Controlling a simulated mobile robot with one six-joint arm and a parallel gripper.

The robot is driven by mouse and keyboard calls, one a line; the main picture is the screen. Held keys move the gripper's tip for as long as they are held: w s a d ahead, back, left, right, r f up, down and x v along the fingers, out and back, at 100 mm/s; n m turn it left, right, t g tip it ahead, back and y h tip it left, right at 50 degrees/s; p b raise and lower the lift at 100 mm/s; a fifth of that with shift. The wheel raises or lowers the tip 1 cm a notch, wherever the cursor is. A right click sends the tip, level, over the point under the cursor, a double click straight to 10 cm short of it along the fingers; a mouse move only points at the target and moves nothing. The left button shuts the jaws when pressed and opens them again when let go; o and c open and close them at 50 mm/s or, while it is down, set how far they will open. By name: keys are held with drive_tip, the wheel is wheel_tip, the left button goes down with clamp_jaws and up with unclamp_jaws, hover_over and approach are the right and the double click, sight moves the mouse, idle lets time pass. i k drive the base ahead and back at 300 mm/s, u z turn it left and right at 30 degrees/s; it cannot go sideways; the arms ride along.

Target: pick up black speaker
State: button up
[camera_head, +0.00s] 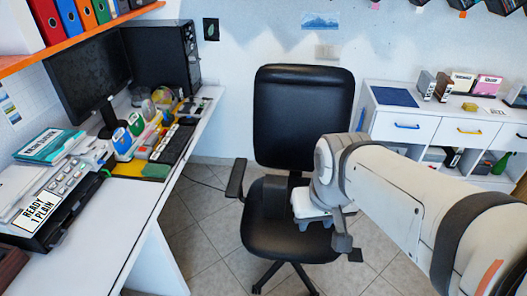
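I cannot clearly single out a black speaker. A tall black box (166,55), either a speaker or a computer tower, stands at the back of the white desk, behind the monitor (88,72). A dark object (517,97) is cut off by the right edge, on top of the white cabinet; its kind is unclear. My gripper (325,228) hangs in front of the black office chair, well apart from both. Its fingers are dark and partly hidden by my arm, and their opening does not show. I see nothing held in it.
The black office chair (302,118) stands between the desk (120,205) and the drawer cabinet (420,125). The desk is crowded with a printer-like device (65,190), a keyboard (173,145) and small items. An orange-edged shelf (80,38) hangs above. Tiled floor is open around the chair.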

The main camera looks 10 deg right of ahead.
sight(275, 187)
drive_tip(key=z, duration=0.1)
drive_tip(key=k, duration=0.55)
drive_tip(key=u, duration=0.65)
drive_tip(key=i, duration=1.45)
drive_tip(key=z, duration=0.5)
